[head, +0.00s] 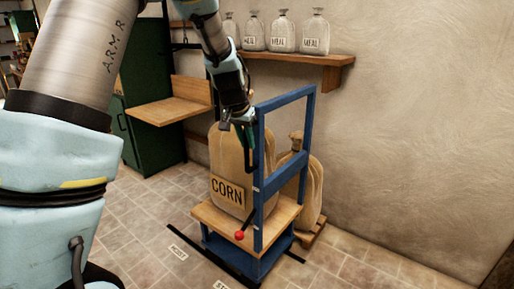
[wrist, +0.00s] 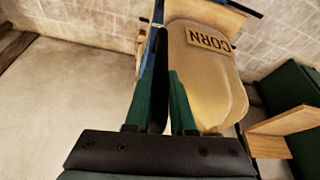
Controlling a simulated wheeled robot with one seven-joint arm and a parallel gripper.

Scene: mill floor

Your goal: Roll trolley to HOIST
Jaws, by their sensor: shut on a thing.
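The trolley (head: 285,184) has a blue upright frame and a wooden deck, with a red-knobbed lever (head: 240,235) at its near side. A tan sack marked CORN (head: 227,190) stands upright on the deck; it also shows in the wrist view (wrist: 205,75). My gripper (head: 250,160) is at the frame's left post, beside the sack. In the wrist view its green fingers are closed on a dark upright grip (wrist: 163,80) of the trolley. The fingers partly hide that grip.
Another tan sack (head: 313,190) stands behind the trolley on a low wooden pallet (head: 311,238) by the wall. A shelf (head: 300,57) holds several MEAL bags. A green cabinet (head: 150,110) with a wooden ledge (head: 170,109) is at back left. Tiled floor is open at left.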

